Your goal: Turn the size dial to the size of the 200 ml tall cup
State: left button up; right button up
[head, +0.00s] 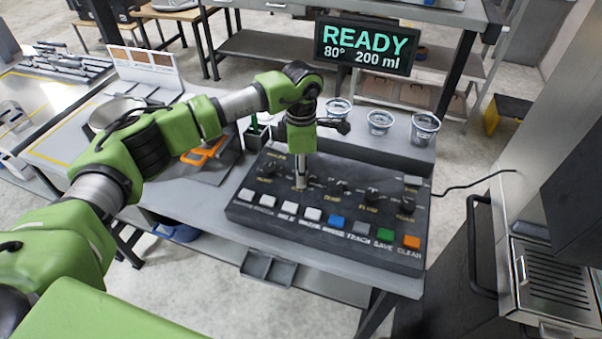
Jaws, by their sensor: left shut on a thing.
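The black control panel (330,235) lies on the grey table with a row of dark dials along its upper part. My left gripper (301,183) points down at the second dial from the left and is shut on it; the gripper hides most of that dial. The dial labels are too small to read surely. The display (366,46) reads READY, 80° and 200 ml. Three clear cups stand behind the panel: a left one (338,110), a middle one (380,122) and a right one (424,128). My right gripper is out of view.
White, blue, grey, green and orange buttons (411,242) line the panel's front edge. Other dials (372,195) stand close to the right of my gripper. A steel machine with a dark handle (481,245) stands at the right. An orange-handled object (203,150) lies left of the panel.

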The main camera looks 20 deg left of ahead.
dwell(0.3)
pick_arm(q)
jog(key=o, duration=1.1)
jog(key=shift+r, duration=0.1)
notch_tip(320, 180, up, 12)
